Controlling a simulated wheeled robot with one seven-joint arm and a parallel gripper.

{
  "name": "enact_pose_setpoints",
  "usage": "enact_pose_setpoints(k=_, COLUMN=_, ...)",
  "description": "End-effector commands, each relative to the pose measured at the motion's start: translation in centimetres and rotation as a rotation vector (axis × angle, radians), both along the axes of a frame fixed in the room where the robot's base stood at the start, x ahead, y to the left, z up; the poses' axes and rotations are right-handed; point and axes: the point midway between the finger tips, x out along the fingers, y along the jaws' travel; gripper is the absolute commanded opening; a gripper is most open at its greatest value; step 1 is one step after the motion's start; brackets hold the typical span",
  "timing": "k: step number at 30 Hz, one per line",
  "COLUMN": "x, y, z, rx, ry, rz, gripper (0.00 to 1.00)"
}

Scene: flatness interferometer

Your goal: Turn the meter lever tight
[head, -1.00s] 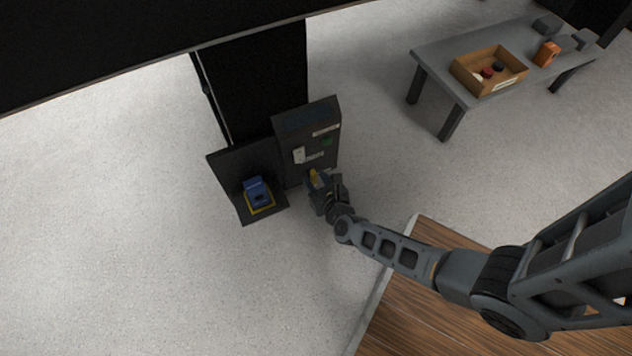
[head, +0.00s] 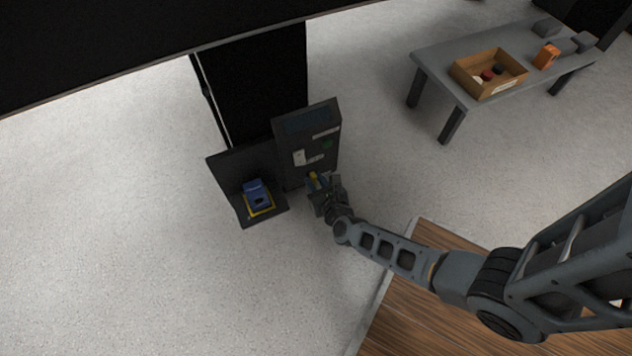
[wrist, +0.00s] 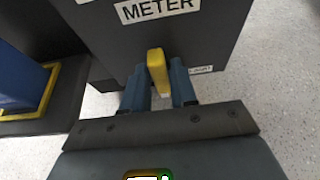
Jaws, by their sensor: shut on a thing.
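The meter lever (wrist: 157,68) is a yellow bar on the face of a dark box, below a white METER label (wrist: 158,8) in the wrist view. My gripper (wrist: 160,85) has its two blue-grey fingers on either side of the lever and is shut on it. In the head view the lever (head: 312,178) shows as a small yellow spot at the lower part of the dark meter box (head: 293,150), with my gripper (head: 318,188) at it. The fingers hide part of the lever's sides.
Left of the box, a blue device (head: 256,193) sits on a dark stand with a yellow outline. A grey table (head: 440,68) at the upper right bears a wooden tray (head: 462,78) and an orange box (head: 546,56). A large dark panel overhangs the top left. Open floor lies around.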

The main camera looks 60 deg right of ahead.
Motion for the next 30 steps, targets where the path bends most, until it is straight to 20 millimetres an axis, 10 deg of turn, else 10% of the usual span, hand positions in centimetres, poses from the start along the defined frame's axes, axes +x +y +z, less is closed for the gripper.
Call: enact_pose_setpoints(k=30, x=0.52, y=0.85, z=-0.73, rx=-0.622, ry=0.421, rz=0.002, gripper=0.0)
